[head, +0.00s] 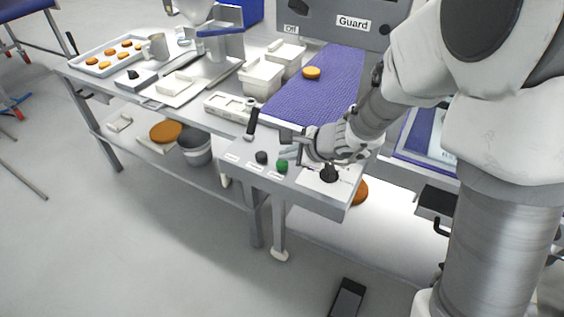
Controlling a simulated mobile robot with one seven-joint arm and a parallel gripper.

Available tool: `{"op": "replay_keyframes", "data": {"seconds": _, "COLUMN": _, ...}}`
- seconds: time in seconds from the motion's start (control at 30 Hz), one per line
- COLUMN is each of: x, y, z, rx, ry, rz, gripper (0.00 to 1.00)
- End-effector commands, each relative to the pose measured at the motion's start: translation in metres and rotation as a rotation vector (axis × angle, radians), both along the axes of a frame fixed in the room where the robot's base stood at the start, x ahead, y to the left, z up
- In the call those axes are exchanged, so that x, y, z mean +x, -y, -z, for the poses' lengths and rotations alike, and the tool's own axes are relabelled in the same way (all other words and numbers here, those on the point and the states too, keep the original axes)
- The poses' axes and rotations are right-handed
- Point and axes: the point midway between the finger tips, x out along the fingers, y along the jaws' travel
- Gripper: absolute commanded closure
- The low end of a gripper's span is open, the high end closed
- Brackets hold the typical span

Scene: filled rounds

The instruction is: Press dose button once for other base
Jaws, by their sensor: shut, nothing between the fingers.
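A grey control panel (305,178) at the front of the machine carries a black button (262,157), a green button (282,166) and a larger black knob (330,174). Small white labels sit by them, too small to read, so I cannot tell which is the dose button. My gripper (287,136) is shut and empty, above the panel's back edge and behind the green button in the picture. One orange-brown round base (311,73) lies on the purple belt (335,85). My wrist hides part of the panel's right side.
A black lever (252,122) stands left of my gripper. White tubs (262,78) stand left of the belt. A tray (88,67) with several rounds and a jug (157,46) are at the far left. A sign reading Guard (353,23) is behind the belt.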

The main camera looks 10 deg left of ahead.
Motion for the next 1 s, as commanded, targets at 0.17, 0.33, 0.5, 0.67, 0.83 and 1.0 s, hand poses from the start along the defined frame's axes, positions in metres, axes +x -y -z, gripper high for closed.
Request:
{"op": "replay_keyframes", "data": {"seconds": 0.17, "x": 0.0, "y": 0.0, "z": 0.0017, "rx": 0.0, "ry": 0.0, "rz": 0.0, "gripper": 1.0}}
{"op": "replay_keyframes", "data": {"seconds": 0.33, "x": 0.0, "y": 0.0, "z": 0.0036, "rx": 0.0, "ry": 0.0, "rz": 0.0, "gripper": 1.0}}
{"op": "replay_keyframes", "data": {"seconds": 0.5, "x": 0.0, "y": 0.0, "z": 0.0051, "rx": 0.0, "ry": 0.0, "rz": 0.0, "gripper": 1.0}}
{"op": "replay_keyframes", "data": {"seconds": 0.67, "x": 0.0, "y": 0.0001, "z": 0.0068, "rx": 0.0, "ry": -0.001, "rz": 0.001, "gripper": 1.0}}
{"op": "replay_keyframes", "data": {"seconds": 0.83, "x": 0.0, "y": 0.0001, "z": 0.0084, "rx": 0.0, "ry": -0.001, "rz": 0.001, "gripper": 1.0}}
{"op": "replay_keyframes", "data": {"seconds": 1.0, "x": 0.0, "y": 0.0002, "z": 0.0102, "rx": 0.0, "ry": 0.0, "rz": 0.0, "gripper": 1.0}}
